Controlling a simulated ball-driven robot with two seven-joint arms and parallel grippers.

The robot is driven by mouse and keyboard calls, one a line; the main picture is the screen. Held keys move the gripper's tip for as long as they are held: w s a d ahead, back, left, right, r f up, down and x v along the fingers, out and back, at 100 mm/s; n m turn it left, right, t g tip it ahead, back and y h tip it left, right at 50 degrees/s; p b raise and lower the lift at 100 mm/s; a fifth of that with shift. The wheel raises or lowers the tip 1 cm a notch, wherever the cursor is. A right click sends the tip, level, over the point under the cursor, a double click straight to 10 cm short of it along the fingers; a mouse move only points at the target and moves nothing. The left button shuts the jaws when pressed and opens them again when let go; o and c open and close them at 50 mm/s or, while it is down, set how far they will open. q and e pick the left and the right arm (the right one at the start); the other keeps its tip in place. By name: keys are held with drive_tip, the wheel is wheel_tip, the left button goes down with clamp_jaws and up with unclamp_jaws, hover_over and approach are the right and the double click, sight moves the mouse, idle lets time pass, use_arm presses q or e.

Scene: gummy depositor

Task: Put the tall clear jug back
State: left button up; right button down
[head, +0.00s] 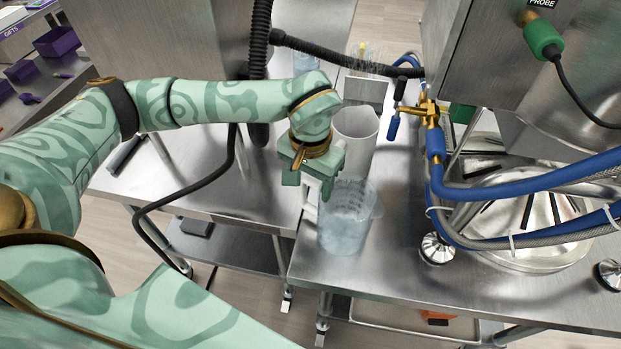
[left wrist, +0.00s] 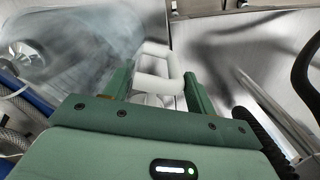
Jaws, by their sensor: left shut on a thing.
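The tall clear jug (head: 348,222), with measuring marks on its side, is upright over the left end of the right-hand steel table. I cannot tell whether its base touches the top. My left gripper (head: 314,186) is at the jug's left side, shut on its white handle. In the left wrist view the handle (left wrist: 158,78) lies between the fingers of the left gripper (left wrist: 160,85), and the jug's clear wall (left wrist: 85,45) fills the upper left. My right gripper is in neither view.
A white, open container (head: 355,122) stands right behind the jug. Blue hoses (head: 530,183) and a brass valve (head: 430,108) are to the right, above a steel dome (head: 530,225). A black cable (head: 185,200) hangs at the left table. Bare steel table (head: 385,285) lies in front.

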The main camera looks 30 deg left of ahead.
use_arm(q)
drive_tip(key=shift+f, duration=0.2)
drive_tip(key=o, duration=1.6)
drive_tip(key=shift+r, duration=0.1)
wheel_tip(320, 180, up, 16)
drive_tip(key=p, duration=0.2)
drive_tip(key=shift+s, duration=0.1)
